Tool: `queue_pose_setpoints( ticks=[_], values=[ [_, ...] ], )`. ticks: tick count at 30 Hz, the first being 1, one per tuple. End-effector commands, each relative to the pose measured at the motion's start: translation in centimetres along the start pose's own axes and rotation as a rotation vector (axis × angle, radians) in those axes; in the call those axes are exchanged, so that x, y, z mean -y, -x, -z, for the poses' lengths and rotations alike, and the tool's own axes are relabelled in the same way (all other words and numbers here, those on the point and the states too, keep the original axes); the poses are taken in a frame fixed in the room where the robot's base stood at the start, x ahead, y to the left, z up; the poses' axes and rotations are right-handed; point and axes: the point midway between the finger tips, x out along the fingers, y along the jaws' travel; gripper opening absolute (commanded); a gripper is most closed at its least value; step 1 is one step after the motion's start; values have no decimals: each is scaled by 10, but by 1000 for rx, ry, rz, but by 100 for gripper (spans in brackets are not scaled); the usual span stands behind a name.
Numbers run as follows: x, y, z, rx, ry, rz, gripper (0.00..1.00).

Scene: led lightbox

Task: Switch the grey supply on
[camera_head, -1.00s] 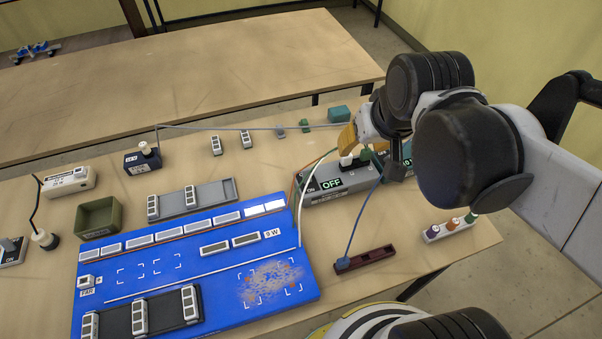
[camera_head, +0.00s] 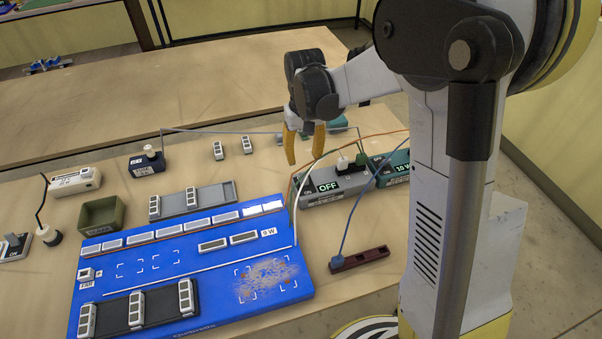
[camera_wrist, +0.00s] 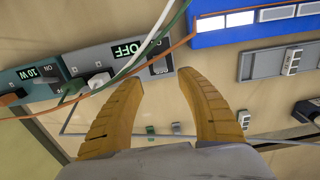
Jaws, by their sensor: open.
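The grey supply (camera_head: 329,186) stands on the table right of the blue board. Its lit label reads OFF, and a white plug sits on its top. It also shows in the wrist view (camera_wrist: 97,56), upper left, with cables crossing in front of it. My gripper (camera_head: 304,163) is open and empty, fingers pointing down, above and behind the left end of the grey supply. No contact with the supply is clear.
A teal 10 W supply (camera_head: 396,167) stands right of the grey one. Orange, white, green and blue cables run around both. The blue board (camera_head: 200,262) lies to the left. A dark red block (camera_head: 362,258) lies in front. The table behind is largely clear.

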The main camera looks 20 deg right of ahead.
Motion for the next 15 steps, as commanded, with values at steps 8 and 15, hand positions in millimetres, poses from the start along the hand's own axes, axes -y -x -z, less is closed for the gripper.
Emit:
queue_pose_setpoints(
  ticks=[8, 15],
  values=[
    [0, -58, 0, -1, 0, 0, 45],
    [0, -76, 0, -1, 0, 0, 45]
  ],
)
